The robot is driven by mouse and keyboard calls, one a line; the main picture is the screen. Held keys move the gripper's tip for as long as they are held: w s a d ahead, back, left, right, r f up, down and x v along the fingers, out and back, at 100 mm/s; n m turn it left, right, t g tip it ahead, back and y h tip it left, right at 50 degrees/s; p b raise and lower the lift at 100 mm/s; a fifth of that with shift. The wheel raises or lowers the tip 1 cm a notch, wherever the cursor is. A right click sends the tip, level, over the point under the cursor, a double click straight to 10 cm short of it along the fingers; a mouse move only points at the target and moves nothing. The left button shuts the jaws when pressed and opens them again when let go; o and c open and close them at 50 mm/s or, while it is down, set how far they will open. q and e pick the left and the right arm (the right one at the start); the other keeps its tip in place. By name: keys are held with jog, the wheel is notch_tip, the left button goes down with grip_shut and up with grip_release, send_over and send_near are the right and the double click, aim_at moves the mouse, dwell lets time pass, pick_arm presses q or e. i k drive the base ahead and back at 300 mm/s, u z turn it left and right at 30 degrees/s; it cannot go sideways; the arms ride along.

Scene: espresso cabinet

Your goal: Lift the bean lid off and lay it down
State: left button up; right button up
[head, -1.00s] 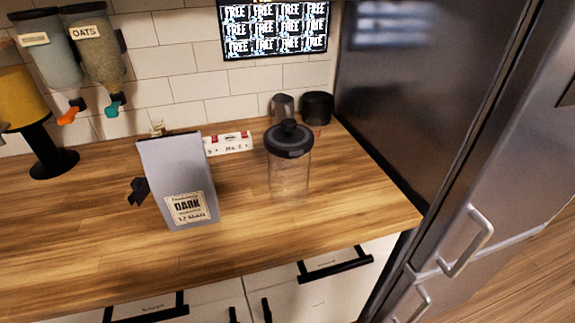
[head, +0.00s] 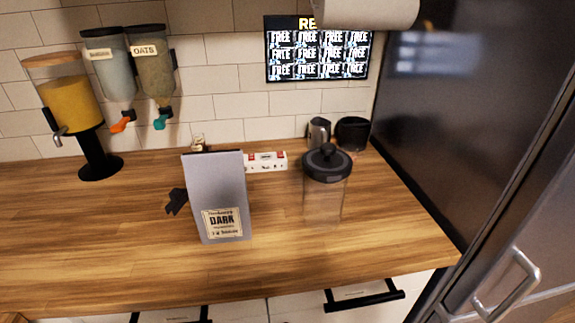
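A clear jar (head: 323,203) stands upright on the wooden counter, right of the grey coffee bag. Its dark round lid (head: 327,163) with a knob on top sits on the jar's mouth. The jar looks empty, though its see-through wall makes this hard to tell. The grey bag (head: 217,180) labelled "DARK" stands left of the jar, apart from it. Neither gripper can be made out. A pale rounded shape (head: 367,11) enters at the top right, possibly part of my arm.
The wooden counter (head: 110,235) has free room left of the bag and in front. A power strip (head: 266,161), a metal pitcher (head: 319,132) and a black container (head: 352,133) stand behind. Dispensers (head: 153,75) hang on the wall. A dark fridge (head: 450,130) bounds the right.

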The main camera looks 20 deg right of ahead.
aim_at(338, 170)
jog(key=u, duration=0.85)
jog(key=k, duration=1.4)
jog(key=z, duration=1.75)
jog(key=i, duration=0.5)
jog(key=u, duration=0.05)
